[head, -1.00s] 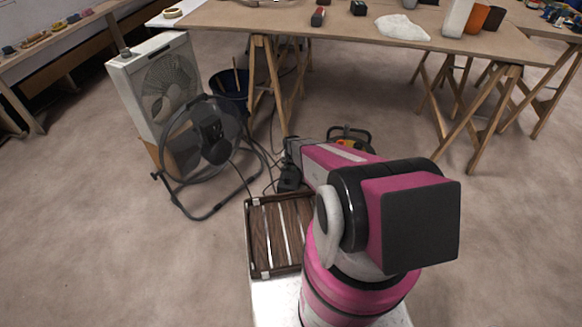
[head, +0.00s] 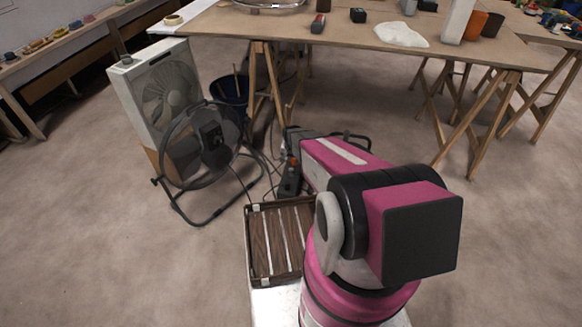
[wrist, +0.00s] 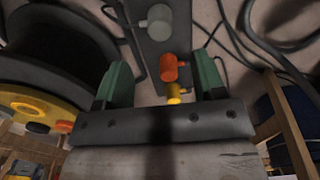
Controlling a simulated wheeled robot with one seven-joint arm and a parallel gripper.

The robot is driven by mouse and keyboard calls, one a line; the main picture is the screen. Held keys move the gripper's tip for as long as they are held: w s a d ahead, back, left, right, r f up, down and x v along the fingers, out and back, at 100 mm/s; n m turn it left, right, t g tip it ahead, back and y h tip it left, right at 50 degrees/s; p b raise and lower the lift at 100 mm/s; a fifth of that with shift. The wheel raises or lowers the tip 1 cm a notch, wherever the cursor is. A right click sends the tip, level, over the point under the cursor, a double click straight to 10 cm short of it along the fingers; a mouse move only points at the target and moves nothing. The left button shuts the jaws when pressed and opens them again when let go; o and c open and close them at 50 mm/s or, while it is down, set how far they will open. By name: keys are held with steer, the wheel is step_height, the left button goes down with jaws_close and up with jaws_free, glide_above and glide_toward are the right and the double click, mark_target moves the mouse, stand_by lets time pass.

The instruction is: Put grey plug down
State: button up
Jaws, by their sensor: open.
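The grey plug (wrist: 156,22) stands on the dark power strip (wrist: 148,48) in the wrist view, beyond my fingertips. An orange plug (wrist: 170,68) and a yellow plug (wrist: 175,94) are on the same strip, nearer to my palm in the picture. My gripper (wrist: 163,82) is open, with its green fingers apart on either side of the strip and nothing clamped between them. In the head view the strip (head: 290,182) lies on the floor beyond the slatted tray, with an orange spot on it. The grey plug cannot be made out there.
A dark reel (wrist: 60,60) fills the left of the wrist view, and loose black cables (wrist: 265,45) run at the right. In the head view a round floor fan (head: 210,150) and a box fan (head: 160,90) stand left. A trestle table (head: 350,30) stands behind. The slatted tray (head: 250,245) is empty.

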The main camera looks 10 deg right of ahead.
steer(key=s+r+n, duration=0.2)
steer(key=s+r, duration=0.9)
steer(key=r, duration=0.4)
steer(key=s+r+n, duration=0.2)
steer(key=s+r, duration=0.9)
steer(key=r, duration=0.4)
steer(key=shift+s+r+n, duration=0.15)
steer(key=shift+r+n, duration=0.05)
steer(key=shift+n, duration=0.1)
